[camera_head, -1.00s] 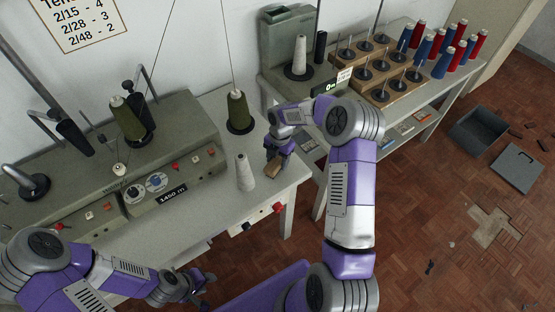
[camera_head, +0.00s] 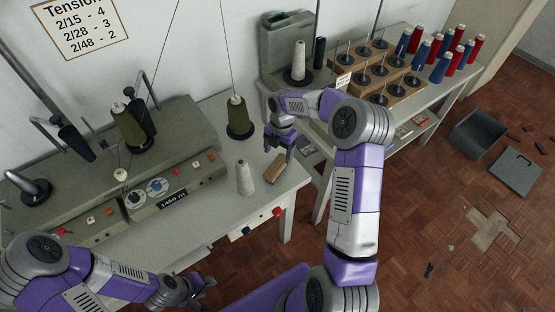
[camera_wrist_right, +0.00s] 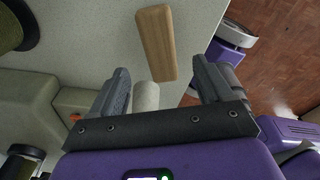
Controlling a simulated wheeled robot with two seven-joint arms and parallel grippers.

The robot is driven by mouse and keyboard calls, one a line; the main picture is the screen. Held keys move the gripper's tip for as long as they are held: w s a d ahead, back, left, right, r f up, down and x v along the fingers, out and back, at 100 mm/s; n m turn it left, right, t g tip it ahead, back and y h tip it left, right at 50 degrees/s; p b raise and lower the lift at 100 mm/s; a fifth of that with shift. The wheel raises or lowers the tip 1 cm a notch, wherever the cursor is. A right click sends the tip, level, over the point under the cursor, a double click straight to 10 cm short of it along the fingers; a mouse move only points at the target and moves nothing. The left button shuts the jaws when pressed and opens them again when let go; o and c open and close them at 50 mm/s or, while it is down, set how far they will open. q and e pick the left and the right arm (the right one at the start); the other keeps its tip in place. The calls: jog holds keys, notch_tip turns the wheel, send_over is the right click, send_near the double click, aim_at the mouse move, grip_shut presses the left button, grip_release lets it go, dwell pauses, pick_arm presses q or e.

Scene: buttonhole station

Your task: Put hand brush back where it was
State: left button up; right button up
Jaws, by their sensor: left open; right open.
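The hand brush (camera_head: 275,168) lies on the right end of the machine table (camera_head: 215,207), with its light wooden back showing. In the right wrist view the brush (camera_wrist_right: 156,43) lies beyond the open fingertips, apart from them. My right gripper (camera_head: 279,146) is open and empty just above and behind the brush; in its wrist view the gap between the fingers (camera_wrist_right: 160,78) holds nothing. My left gripper (camera_head: 205,285) is open and empty, low in front of the table. The brush's bristles are hidden.
A white cone (camera_head: 245,178) stands close left of the brush, and an olive thread cone (camera_head: 239,117) stands behind. The grey machine (camera_head: 160,165) fills the table's left. A second table (camera_head: 425,100) with spools and cone racks stands right, past a gap.

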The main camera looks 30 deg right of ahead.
aim_at(279, 162)
jog(key=r, duration=0.5)
jog(key=shift+w+d+p, duration=0.15)
jog(key=shift+d+p, duration=0.1)
jog(key=shift+p, duration=0.05)
jog(key=shift+f, duration=0.1)
